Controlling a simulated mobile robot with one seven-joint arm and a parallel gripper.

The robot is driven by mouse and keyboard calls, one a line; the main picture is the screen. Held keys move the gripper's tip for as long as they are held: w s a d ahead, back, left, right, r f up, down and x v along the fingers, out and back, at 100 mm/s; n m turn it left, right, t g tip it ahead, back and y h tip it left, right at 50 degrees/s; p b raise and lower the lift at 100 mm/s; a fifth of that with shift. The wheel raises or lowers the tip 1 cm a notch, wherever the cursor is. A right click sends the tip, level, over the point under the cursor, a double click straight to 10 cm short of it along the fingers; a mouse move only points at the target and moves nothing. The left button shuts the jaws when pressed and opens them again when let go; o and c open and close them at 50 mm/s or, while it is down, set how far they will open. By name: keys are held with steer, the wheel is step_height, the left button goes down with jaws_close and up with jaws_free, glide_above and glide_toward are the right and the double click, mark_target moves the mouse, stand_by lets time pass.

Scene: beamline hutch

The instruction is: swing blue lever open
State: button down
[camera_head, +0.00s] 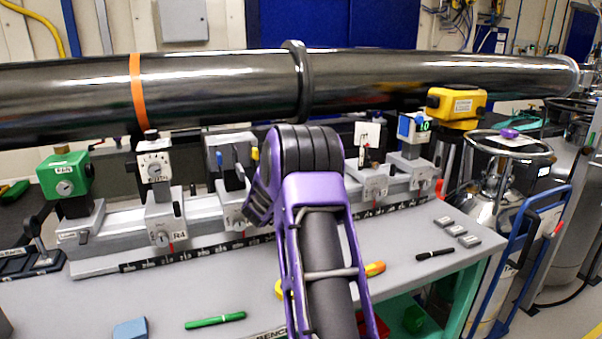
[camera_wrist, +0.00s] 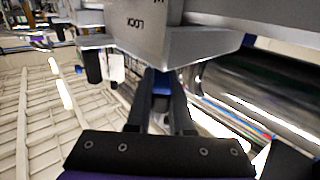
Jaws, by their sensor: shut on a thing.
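In the wrist view my gripper (camera_wrist: 160,88) is shut on the blue lever (camera_wrist: 162,80), which shows as a small blue piece between the dark fingertips. The lever sits under a grey metal block (camera_wrist: 185,35) with LOCK lettering seen upside down. In the head view my purple and black arm reaches to the rail in the bench's middle and hides my fingertips. A grey holder (camera_head: 222,145) with small blue and yellow parts stands just left of my wrist. The lever's full length and angle are hidden.
A long dark pipe (camera_head: 220,85) runs above the rail. A green-topped mount (camera_head: 65,175) stands left and a yellow box (camera_head: 456,106) right. A green pen (camera_head: 215,320) and black pen (camera_head: 435,254) lie on the grey bench (camera_head: 400,300). A blue trolley (camera_head: 545,240) stands right.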

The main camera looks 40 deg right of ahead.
steer(key=shift+m+g+h, duration=0.3)
steer(key=shift+m+g, duration=0.2)
steer(key=shift+g, duration=0.2)
steer(key=c, duration=0.8)
jaws_free()
steer(key=p+v, duration=0.1)
steer(key=v, duration=1.6)
steer(key=shift+a, duration=0.25)
steer(key=shift+o, duration=0.2)
steer(key=shift+w, duration=0.1)
